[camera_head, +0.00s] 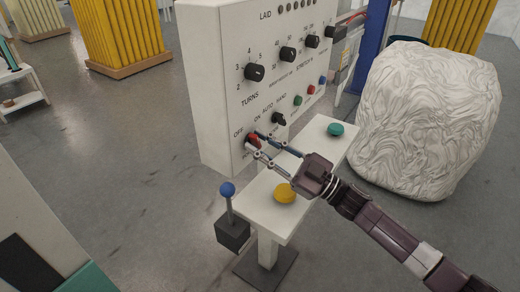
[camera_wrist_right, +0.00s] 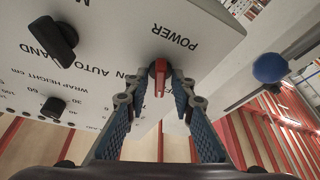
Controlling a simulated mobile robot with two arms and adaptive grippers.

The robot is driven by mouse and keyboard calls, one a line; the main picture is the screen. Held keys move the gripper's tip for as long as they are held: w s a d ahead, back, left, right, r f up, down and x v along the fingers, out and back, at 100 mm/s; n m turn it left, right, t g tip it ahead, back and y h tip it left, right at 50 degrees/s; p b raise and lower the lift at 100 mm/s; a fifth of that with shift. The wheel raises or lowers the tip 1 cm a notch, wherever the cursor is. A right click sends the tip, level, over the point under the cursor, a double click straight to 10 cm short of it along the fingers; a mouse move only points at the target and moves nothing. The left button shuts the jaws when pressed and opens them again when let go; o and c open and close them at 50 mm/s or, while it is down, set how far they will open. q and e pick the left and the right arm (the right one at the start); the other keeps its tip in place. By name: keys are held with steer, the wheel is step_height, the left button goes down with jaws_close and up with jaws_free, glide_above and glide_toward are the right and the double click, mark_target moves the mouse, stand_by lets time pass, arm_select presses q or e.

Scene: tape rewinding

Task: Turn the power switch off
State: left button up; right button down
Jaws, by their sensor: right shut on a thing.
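The red power switch (camera_head: 253,139) is on the lower left of the white control panel (camera_head: 214,70), near the OFF and ON labels. In the wrist view the switch (camera_wrist_right: 160,78) shows as a red handle beside the upside-down word POWER. My right gripper (camera_wrist_right: 160,82) has its two fingertips closed on either side of the red handle. In the head view the right gripper (camera_head: 254,146) reaches the panel from the right, and its fingers partly hide the switch. I cannot tell which label the handle points at. My left gripper is not in view.
A white shelf (camera_head: 322,150) with a yellow button (camera_head: 285,193) and a green button (camera_head: 335,129) stands under my right arm. A blue-knobbed lever (camera_head: 228,190) is at its left. Black knobs (camera_head: 255,72) sit above the switch. A large white wrapped bundle (camera_head: 425,115) is at right.

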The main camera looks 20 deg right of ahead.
steer(key=shift+n+g+y+b, duration=0.3)
steer(key=shift+n+g, duration=0.4)
steer(key=shift+n, duration=0.8)
steer(key=shift+n+g+y+b, duration=0.3)
steer(key=shift+n+g, duration=0.4)
steer(key=shift+n, duration=0.8)
steer(key=c, duration=2)
jaws_free()
steer(key=shift+d, duration=0.1)
steer(key=shift+d, duration=0.1)
steer(key=v, duration=1.2)
steer(key=shift+r, duration=0.1)
